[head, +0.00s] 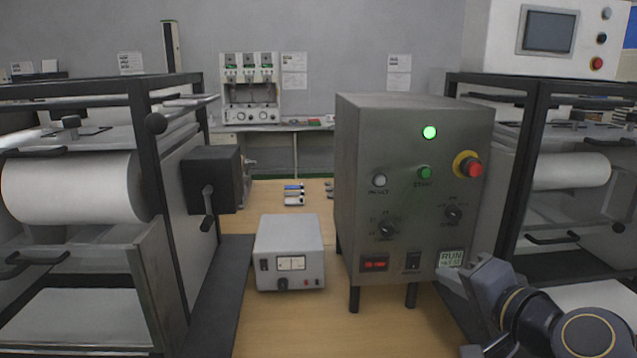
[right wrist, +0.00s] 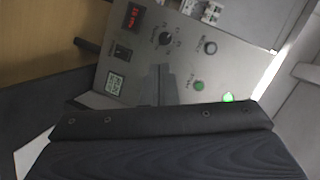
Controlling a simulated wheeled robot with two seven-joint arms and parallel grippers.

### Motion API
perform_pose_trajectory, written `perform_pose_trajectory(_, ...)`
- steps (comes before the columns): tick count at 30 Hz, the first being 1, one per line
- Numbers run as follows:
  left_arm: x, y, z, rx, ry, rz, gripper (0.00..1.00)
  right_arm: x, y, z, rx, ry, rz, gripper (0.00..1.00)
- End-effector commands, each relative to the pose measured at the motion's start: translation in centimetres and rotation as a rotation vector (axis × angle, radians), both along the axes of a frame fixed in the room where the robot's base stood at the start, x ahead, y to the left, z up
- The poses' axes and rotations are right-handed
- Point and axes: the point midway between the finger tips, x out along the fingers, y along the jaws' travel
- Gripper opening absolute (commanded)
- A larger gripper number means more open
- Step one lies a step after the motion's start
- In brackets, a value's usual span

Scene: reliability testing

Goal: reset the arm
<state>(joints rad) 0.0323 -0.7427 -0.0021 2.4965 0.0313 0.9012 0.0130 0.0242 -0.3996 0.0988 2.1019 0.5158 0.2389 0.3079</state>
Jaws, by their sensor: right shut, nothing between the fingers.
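My right gripper (head: 456,278) is at the lower right of the head view, in front of the lower right corner of the grey control box (head: 352,150). It is shut and holds nothing. In the right wrist view the box's panel (right wrist: 140,65) appears tilted, with the green lamp (right wrist: 228,98) lit. I cannot tell whether the gripper touches the box. My left gripper is not in view.
A small grey meter box (head: 290,245) stands on the wooden table (head: 255,325), left of the control box. Black-framed machines with white rolls (head: 75,188) flank both sides. The front table strip between meter box and control box is clear.

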Motion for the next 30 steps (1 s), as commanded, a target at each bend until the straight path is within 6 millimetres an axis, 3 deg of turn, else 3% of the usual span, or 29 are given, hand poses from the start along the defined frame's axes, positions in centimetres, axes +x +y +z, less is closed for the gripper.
perform_pose_trajectory(1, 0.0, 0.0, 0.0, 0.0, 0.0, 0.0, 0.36, -2.5, 0.5, -2.7, -0.099, 0.055, 0.067, 0.0)
perform_pose_trajectory(3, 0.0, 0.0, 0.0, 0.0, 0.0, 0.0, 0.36, -5.5, 1.1, -6.2, -0.221, 0.134, 0.159, 0.0)
perform_pose_trajectory(6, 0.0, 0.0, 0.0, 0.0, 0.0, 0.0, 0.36, -9.2, 1.4, -10.2, -0.353, 0.229, 0.266, 0.0)
perform_pose_trajectory(17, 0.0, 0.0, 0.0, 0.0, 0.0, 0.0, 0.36, -19.7, 1.1, -20.1, -0.637, 0.493, 0.55, 0.0)
perform_pose_trajectory(18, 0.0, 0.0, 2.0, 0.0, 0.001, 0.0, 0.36, -19.5, 1.1, -17.9, -0.635, 0.491, 0.548, 0.0)
perform_pose_trajectory(30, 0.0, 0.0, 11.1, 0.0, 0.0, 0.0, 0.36, -19.3, 1.1, -8.8, -0.63, 0.486, 0.544, 0.0)
